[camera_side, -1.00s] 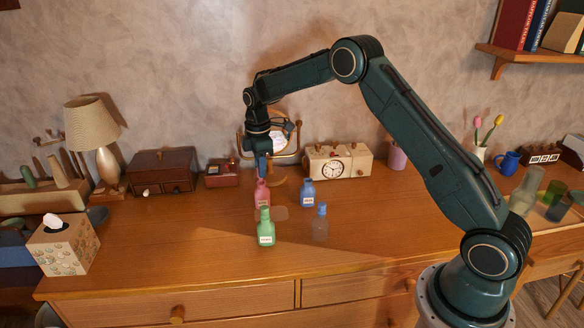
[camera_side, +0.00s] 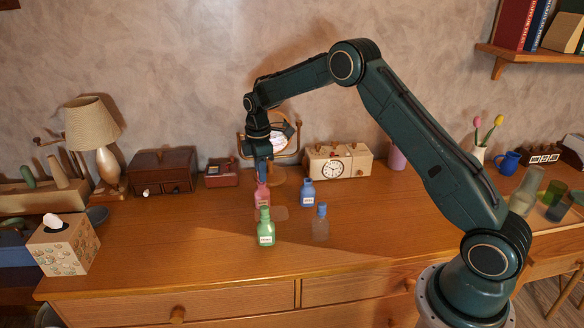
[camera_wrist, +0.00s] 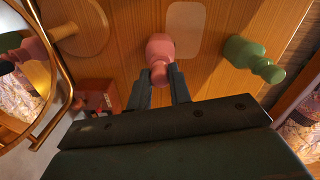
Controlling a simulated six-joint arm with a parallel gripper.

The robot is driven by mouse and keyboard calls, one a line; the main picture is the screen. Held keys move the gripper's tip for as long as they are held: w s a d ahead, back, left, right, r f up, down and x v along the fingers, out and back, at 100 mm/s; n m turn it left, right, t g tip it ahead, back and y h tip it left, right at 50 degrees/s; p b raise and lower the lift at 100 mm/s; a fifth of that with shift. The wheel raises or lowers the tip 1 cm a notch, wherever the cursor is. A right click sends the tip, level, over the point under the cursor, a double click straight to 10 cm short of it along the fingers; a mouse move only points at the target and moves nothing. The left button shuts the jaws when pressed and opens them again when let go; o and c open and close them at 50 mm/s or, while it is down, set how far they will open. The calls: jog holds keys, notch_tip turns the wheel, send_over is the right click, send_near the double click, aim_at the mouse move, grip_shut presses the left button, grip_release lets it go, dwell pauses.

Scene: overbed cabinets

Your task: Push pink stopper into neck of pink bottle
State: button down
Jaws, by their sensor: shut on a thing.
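The pink bottle (camera_side: 262,198) stands upright on the wooden dresser top, and it also shows in the wrist view (camera_wrist: 159,47). My gripper (camera_side: 262,178) points down directly over its neck. In the wrist view my gripper's fingers (camera_wrist: 159,83) are shut on the pink stopper (camera_wrist: 160,76), which lies in line with the bottle's neck. The fingers and the similar colour hide the join, so I cannot tell how deep the stopper sits.
A green bottle (camera_side: 265,230) stands in front, a blue bottle (camera_side: 308,194) to the right, and a clear bottle with a blue top (camera_side: 321,228) front right. A mirror stand (camera_side: 278,172) and a clock (camera_side: 333,168) are behind.

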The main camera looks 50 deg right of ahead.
jog(key=shift+f, duration=0.4)
jog(key=c, duration=1.2)
grip_release()
jog(key=shift+r, duration=0.2)
notch_tip(320, 180, up, 14)
jog(key=shift+f, duration=0.25)
